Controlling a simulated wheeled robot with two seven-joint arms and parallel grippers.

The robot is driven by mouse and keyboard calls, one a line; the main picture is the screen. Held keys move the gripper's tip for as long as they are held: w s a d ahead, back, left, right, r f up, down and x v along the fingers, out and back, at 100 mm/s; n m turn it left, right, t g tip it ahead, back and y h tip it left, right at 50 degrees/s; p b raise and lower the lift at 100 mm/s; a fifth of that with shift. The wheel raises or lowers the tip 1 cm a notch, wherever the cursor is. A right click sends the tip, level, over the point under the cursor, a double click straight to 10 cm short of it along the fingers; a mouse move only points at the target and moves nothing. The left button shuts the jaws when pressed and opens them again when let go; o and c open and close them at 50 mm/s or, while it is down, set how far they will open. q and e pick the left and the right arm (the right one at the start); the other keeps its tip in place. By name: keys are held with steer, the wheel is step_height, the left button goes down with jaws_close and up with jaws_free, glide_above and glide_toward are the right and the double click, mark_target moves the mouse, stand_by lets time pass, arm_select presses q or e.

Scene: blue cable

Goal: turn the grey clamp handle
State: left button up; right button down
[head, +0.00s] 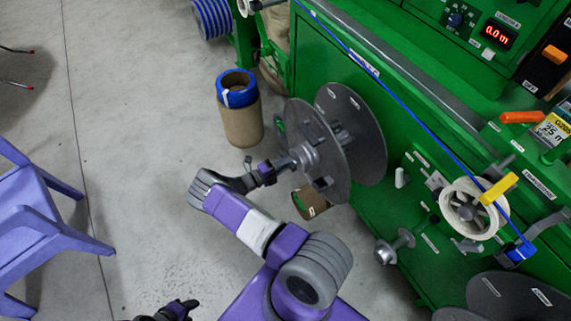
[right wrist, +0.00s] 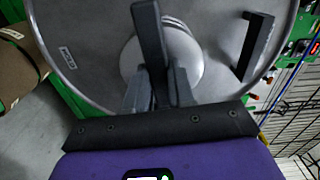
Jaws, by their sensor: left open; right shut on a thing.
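The grey clamp handle (right wrist: 149,35) is a dark grey bar standing across the round hub of a large grey reel (right wrist: 90,45) in the right wrist view. In the head view the reel (head: 362,135) stands on edge at the green machine, with the clamp hub (head: 304,157) facing my arm. My right gripper (head: 281,165) is at the hub; in the right wrist view its fingers (right wrist: 158,88) are shut on the handle's lower end. My left gripper (head: 182,309) is open and low at the bottom edge of the head view, far from the reel.
A brown drum with a blue band (head: 240,112) stands left of the reel, and a cardboard roll (head: 311,201) lies below it. Purple chair (head: 45,215) at left; floor between is clear.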

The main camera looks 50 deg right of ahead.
steer(key=shift+m, duration=0.7)
steer(key=c, duration=1)
jaws_free()
steer(key=shift+o, duration=0.2)
steer(key=v, duration=0.7)
steer(key=shift+a, duration=0.3)
steer(key=shift+w, duration=0.1)
